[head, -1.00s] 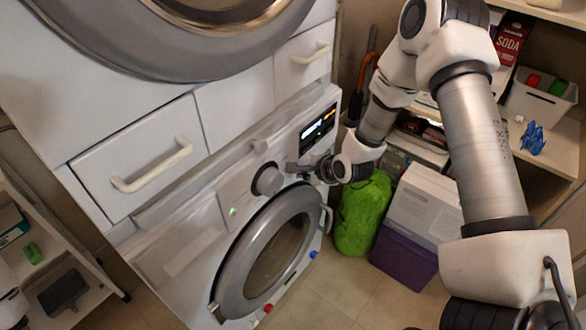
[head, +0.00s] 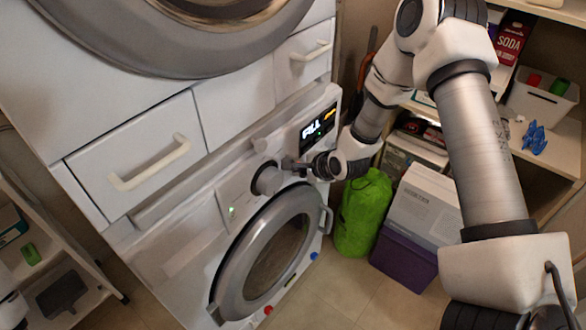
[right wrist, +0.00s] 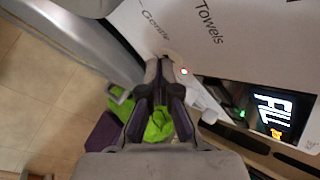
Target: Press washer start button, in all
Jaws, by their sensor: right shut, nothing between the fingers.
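The washer (head: 175,262) is the lower white machine, with a round grey door (head: 228,280). Its panel has a round knob (head: 267,179) and a lit display (head: 318,127), which also shows in the right wrist view (right wrist: 264,110) with large white letters, seemingly "FILL", and an orange icon. My right gripper (head: 288,164) is shut and empty, its tips at the panel between knob and display. In the right wrist view the fingers (right wrist: 160,85) point at the panel beside a small light (right wrist: 184,71). I cannot make out the start button or tell contact.
A second machine with a round door (head: 190,40) and drawers (head: 140,155) stands above the washer. Shelves flank both sides. The floor in front is clear.

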